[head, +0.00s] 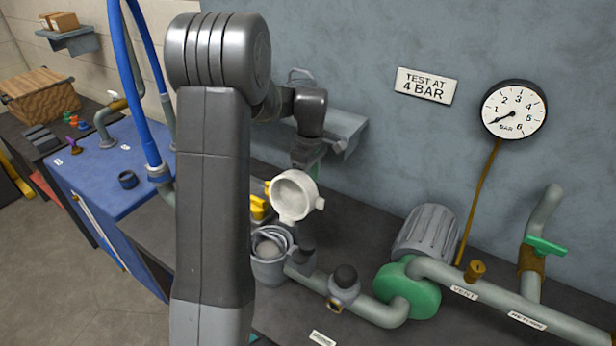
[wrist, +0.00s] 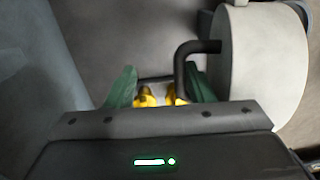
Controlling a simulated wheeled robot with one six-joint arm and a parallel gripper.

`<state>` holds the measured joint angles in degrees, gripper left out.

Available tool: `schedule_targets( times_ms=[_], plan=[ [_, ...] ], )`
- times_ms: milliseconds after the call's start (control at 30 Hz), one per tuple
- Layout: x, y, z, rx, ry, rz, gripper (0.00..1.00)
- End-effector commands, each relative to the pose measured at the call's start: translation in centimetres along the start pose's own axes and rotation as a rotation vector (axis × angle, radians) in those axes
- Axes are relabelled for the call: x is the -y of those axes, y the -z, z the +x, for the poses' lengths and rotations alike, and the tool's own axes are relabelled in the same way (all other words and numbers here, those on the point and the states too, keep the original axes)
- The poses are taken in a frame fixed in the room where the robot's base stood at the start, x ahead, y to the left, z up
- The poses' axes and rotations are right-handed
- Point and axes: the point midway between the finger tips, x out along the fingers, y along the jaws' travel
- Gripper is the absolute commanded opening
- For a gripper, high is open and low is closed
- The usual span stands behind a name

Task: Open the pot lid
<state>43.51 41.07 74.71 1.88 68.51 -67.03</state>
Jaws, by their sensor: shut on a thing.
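The pot (head: 268,270) is a grey round vessel on the dark bench, with its top open and a pale round shape inside. Its lid (head: 295,194) is a pale disc with small lugs, stood up steeply above the pot's back edge, its hollow inner side towards the head camera. In the wrist view the lid (wrist: 268,70) fills the right side, and its bent black handle (wrist: 188,62) runs down between my green fingers. My gripper (wrist: 161,90) is shut on that handle. In the head view my gripper (head: 306,158) is just above the lid, its fingertips partly hidden.
Yellow parts (head: 258,207) stand behind the pot. A capped pipe (head: 345,285), a green-flanged motor (head: 425,235) and pipework lie to the right. A blue cabinet (head: 110,170) stands left.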

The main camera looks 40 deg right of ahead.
Motion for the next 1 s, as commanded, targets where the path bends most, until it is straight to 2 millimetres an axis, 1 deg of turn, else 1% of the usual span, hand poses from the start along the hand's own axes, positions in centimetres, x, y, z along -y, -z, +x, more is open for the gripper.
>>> schedule_targets(
  times_ms=[33,267,367,467,600,800,900,1000],
  plan=[
    [-0.5,0.1,-0.3,-0.004,-0.018,0.000,0.33],
    [-0.5,0.1,-0.7,-0.006,-0.020,0.000,0.33],
    [-0.5,0.2,-1.7,-0.007,-0.023,0.000,0.33],
    [-0.4,0.1,-3.3,-0.007,-0.024,0.000,0.33],
    [-0.2,0.0,-6.5,-0.006,-0.021,0.001,0.33],
    [0.0,0.0,-10.8,-0.004,-0.014,0.001,0.33],
    [0.1,-0.1,-12.3,-0.003,-0.010,0.001,0.33],
    [0.2,-0.1,-13.3,-0.002,-0.008,0.001,0.33]
  ],
)
